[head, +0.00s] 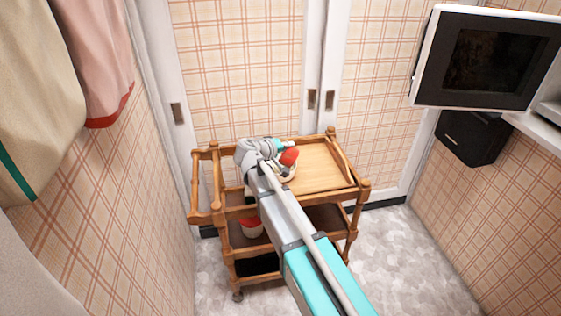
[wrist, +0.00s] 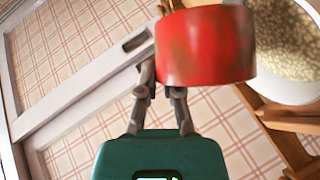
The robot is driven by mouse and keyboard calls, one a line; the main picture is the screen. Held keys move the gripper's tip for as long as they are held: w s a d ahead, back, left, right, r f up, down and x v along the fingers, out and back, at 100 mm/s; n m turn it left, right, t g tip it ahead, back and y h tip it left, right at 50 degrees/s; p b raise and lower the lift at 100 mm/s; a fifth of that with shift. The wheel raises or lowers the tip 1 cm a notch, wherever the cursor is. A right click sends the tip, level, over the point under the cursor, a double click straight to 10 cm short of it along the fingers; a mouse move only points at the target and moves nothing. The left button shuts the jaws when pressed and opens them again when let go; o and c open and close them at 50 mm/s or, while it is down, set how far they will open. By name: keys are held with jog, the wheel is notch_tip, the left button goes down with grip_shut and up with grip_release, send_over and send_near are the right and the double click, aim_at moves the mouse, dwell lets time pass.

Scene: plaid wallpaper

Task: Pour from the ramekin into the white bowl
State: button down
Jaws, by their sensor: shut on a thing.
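The red ramekin (head: 289,157) is held above the top of the wooden trolley. It is large in the wrist view (wrist: 205,46), seen from its side, and its opening and contents are hidden. My gripper (wrist: 165,78) is shut on the ramekin's wall. In the head view my gripper (head: 281,147) is partly hidden by my arm. The white bowl (head: 287,175) stands on the trolley top just below the ramekin. In the wrist view the bowl (wrist: 287,93) is at the upper right and holds many small beige grains. I cannot tell how far the ramekin is tilted.
The wooden trolley (head: 325,173) has a raised rail around its top, with bare board to the right of the bowl. A red and white object (head: 250,226) sits on a lower shelf.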

aim_at(298, 152)
jog(key=shift+s+d+r+m+y+p, duration=0.1)
jog(key=shift+d+r+m+y+p, duration=0.5)
jog(key=shift+p, duration=0.3)
jog(key=shift+s+d+f+m+y, duration=0.1)
jog(key=shift+d+f+m+y, duration=0.2)
jog(key=shift+f+y, duration=0.15)
jog(key=shift+s+d+r+m+y+p, duration=0.1)
jog(key=shift+d+r+m+y+p, duration=0.35)
jog(key=shift+p, duration=0.25)
jog(key=shift+d+f, duration=0.15)
jog(key=shift+d, duration=0.2)
jog(key=s+d+f+m+y+b, duration=0.1)
jog(key=d+f+m+y+b, duration=0.1)
jog(key=d, duration=0.5)
jog(key=shift+s+d+f+m+y, duration=0.2)
jog(key=shift+f+m+y, duration=0.4)
jog(key=shift+m+y, duration=0.65)
jog(key=shift+n+y, duration=0.25)
jog(key=shift+n, duration=0.05)
